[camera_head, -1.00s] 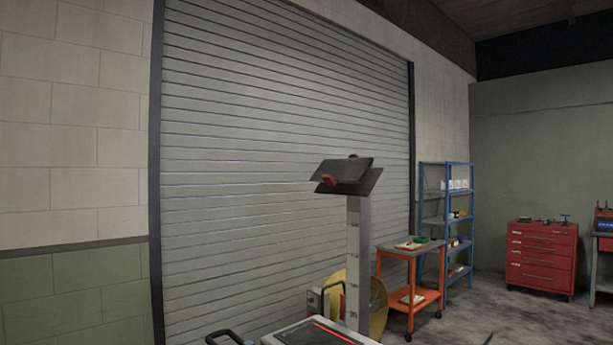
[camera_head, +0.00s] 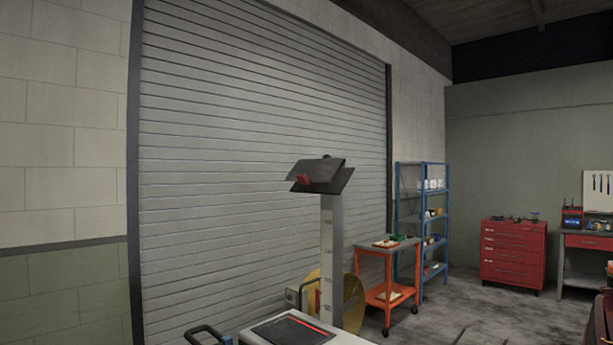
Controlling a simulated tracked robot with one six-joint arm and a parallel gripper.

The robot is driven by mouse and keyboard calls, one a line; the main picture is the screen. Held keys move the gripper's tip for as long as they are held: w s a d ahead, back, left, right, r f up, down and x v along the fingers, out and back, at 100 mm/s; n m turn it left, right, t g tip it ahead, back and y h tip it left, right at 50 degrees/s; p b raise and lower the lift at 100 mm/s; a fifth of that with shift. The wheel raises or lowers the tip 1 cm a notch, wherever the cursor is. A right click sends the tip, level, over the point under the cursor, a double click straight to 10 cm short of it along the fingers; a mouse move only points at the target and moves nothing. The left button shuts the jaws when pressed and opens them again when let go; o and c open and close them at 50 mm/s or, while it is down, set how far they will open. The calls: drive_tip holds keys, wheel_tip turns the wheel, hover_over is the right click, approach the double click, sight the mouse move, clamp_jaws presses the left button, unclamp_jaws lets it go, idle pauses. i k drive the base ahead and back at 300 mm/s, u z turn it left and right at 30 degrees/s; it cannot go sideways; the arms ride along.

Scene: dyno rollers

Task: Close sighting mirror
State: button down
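A dark, tilted two-panel head (camera_head: 320,175) sits on top of a grey upright post (camera_head: 331,255) in the middle of the view; it appears to be the sighting mirror. Its upper panel leans over the lower one, with a gap at the left side. I cannot tell how far the panels are open. My gripper is not in view.
A grey roller shutter (camera_head: 240,150) stands behind the post. An orange cart (camera_head: 388,278), a blue shelf (camera_head: 421,225) and a red tool cabinet (camera_head: 513,255) stand to the right. A yellow disc (camera_head: 353,302) is behind the post. Floor (camera_head: 470,315) shows clear at right.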

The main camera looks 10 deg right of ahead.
sight(328, 175)
drive_tip(key=z, duration=0.1)
drive_tip(key=i, duration=1)
drive_tip(key=u, duration=0.1)
